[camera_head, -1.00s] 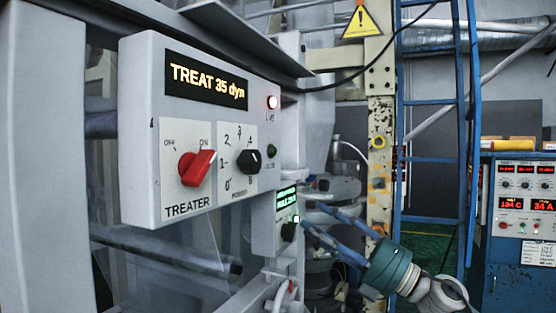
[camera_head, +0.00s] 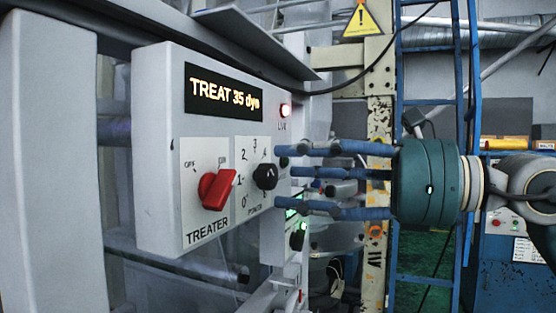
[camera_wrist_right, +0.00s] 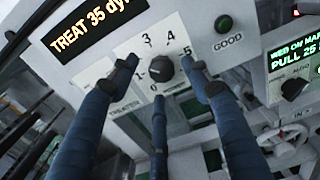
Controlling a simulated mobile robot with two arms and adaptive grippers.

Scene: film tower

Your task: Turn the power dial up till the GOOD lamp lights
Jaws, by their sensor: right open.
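The power dial (camera_head: 265,176) is a black knob on the grey treater box (camera_head: 158,215), with a scale from 0 to 5 around it. The dial also shows in the right wrist view (camera_wrist_right: 161,69). The GOOD lamp (camera_wrist_right: 223,25) is dark green and looks unlit. My right gripper (camera_head: 292,177) comes from the right at dial height. Its three blue fingers are open, and in the right wrist view their tips are spread around the dial. I cannot tell whether they touch it. The display (camera_head: 222,92) reads TREAT 35 dyn. My left gripper is not in view.
A red ON/OFF switch (camera_head: 216,188) sits left of the dial. The red LIVE lamp (camera_head: 285,110) above is lit. A second box with a green PULL display (camera_wrist_right: 292,62) and a black knob stands just right of and below the dial. A blue ladder (camera_head: 398,60) stands behind.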

